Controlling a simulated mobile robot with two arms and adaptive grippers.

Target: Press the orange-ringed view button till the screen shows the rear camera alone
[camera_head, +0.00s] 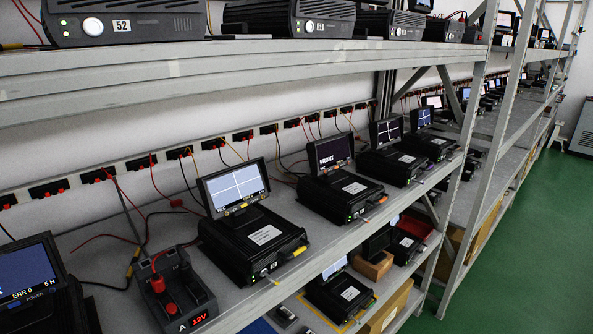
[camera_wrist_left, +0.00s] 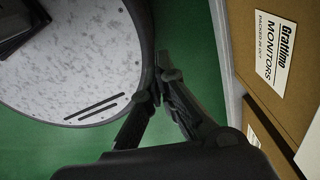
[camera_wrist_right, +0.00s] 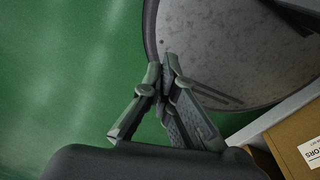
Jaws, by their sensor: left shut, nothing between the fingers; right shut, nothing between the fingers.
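The nearest recorder with a full screen in the head view is a black box (camera_head: 262,240) on the middle shelf. Its small tilted monitor (camera_head: 235,188) shows a light picture split in four by a white cross. Small marks sit along the monitor's lower edge, but an orange-ringed button cannot be made out clearly. The recorder behind it has a dark monitor (camera_head: 331,153) reading FRONT. My left gripper (camera_wrist_left: 163,62) is shut and empty in the left wrist view, over the floor. My right gripper (camera_wrist_right: 168,62) is shut and empty in the right wrist view. Neither gripper shows in the head view.
A grey power unit (camera_head: 178,292) reading 12V and a screen reading ERR 0 (camera_head: 28,272) stand at the left. The upper shelf (camera_head: 200,75) overhangs the recorders. Cardboard boxes (camera_wrist_left: 262,70) stand low at the rack. Green floor (camera_head: 530,240) is clear at the right.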

